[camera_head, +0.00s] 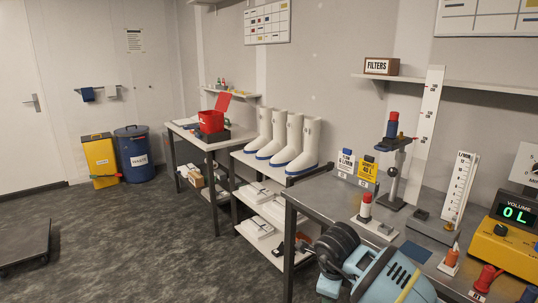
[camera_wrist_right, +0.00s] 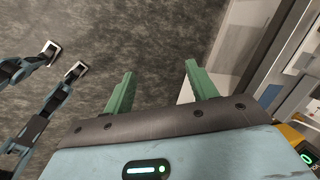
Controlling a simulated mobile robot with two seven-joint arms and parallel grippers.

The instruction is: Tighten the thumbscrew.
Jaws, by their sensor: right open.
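No thumbscrew can be made out with certainty. A sampling stand (camera_head: 393,150) stands upright on the bench, with a blue and red piece at its top, a clamp-like middle and a dark ball below; a small screw on it is too small to tell. My right gripper (camera_wrist_right: 155,85) shows in the right wrist view, its two green fingers apart with nothing between them, over the grey floor. In the head view only my blue right arm shows at the bottom, in front of the bench, apart from the stand. My left gripper is not recognisable in either view.
The bench (camera_head: 316,192) also carries a red-topped holder (camera_head: 365,207), a flow scale (camera_head: 459,188), two signs (camera_head: 367,168) and a yellow volume meter (camera_head: 502,247) reading 0 L. A tall ruler (camera_head: 427,125) stands behind. White boots (camera_head: 292,140) stand to the left.

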